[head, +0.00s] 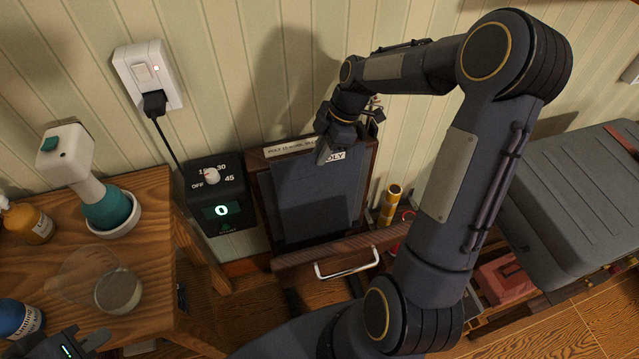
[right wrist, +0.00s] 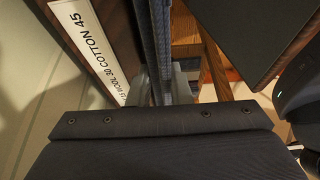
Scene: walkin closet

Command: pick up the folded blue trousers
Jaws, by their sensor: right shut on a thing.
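The folded blue trousers (head: 312,205) stand as a flat dark blue panel in the wooden trouser press (head: 258,195) against the wall. In the right wrist view the trousers (right wrist: 157,40) show edge-on as a narrow blue strip. My right gripper (head: 325,154) is at their top edge, shut on them; its fingertips (right wrist: 158,85) sit either side of the strip.
A timer box (head: 215,195) reading 0 is left of the press. A wooden table (head: 155,235) holds a teal-and-white device (head: 105,205), bottles and a glass cup. A grey suitcase (head: 575,200) lies at right. A metal handle (head: 347,265) sticks out below the press.

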